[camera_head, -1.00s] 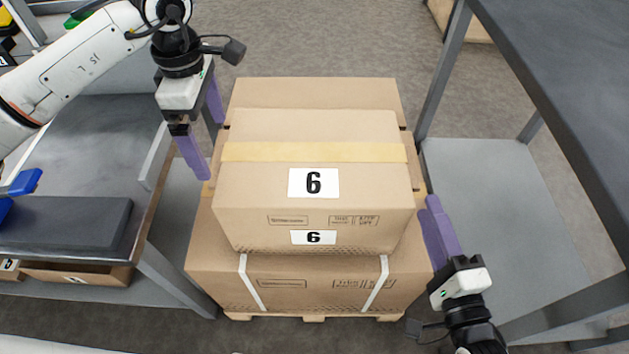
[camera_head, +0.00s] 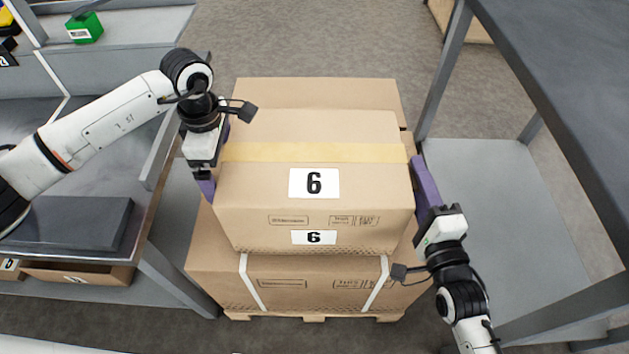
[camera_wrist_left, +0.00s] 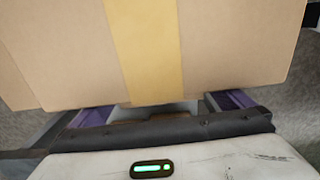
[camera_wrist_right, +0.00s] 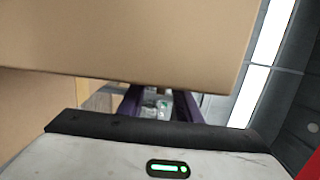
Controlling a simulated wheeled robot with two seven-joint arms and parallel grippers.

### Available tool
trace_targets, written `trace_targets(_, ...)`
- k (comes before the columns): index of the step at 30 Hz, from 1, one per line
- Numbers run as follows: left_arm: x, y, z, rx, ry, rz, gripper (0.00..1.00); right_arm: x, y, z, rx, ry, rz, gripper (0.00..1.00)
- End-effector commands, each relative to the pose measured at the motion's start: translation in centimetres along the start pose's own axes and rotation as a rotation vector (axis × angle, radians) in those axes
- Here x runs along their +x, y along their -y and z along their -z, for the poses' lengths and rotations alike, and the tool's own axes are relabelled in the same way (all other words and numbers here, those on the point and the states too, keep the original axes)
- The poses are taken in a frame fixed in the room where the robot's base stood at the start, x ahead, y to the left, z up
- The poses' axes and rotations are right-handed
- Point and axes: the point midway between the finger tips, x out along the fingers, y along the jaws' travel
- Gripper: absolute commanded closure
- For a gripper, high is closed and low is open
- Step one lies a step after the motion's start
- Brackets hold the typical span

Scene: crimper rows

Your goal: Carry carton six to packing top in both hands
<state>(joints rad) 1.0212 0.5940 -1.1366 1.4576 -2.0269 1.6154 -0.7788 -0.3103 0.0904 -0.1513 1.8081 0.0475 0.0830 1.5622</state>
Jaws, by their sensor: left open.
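Carton six (camera_head: 314,215), brown with a yellow tape strip and white "6" labels, sits upright on a larger strapped carton. My left gripper (camera_head: 213,160) is at its left side, open, fingers spread along the wall. In the left wrist view the carton (camera_wrist_left: 220,50) fills the space before the fingers. My right gripper (camera_head: 427,182) is at the right side, fingers along the wall. In the right wrist view the carton (camera_wrist_right: 120,40) hides the fingertips, but a gap shows between the fingers. Actual contact cannot be told. Which surface is the packing top is not marked.
The larger carton (camera_head: 312,285) stands on a pallet (camera_head: 314,317). A dark-topped table (camera_head: 560,70) with a grey lower shelf (camera_head: 490,200) is close on the right. A bench with a dark slab (camera_head: 70,222) is on the left.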

Motion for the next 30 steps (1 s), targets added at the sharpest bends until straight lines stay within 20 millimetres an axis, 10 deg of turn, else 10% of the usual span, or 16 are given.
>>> trace_targets(15, 1.52, 0.01, -0.02, 0.002, 0.000, -0.001, 0.02, 1.30, 0.02, -0.02, 0.001, 0.000, 0.000, 0.70)
trace_targets(21, 1.49, 0.00, -0.01, 0.001, 0.000, -0.001, 0.35, 1.29, 0.02, -0.02, 0.000, 0.000, 0.000, 1.00)
trace_targets(30, 1.46, -0.01, 0.00, 0.001, 0.000, -0.001, 0.77, 1.28, 0.01, -0.01, 0.000, 0.000, 0.000, 1.00)
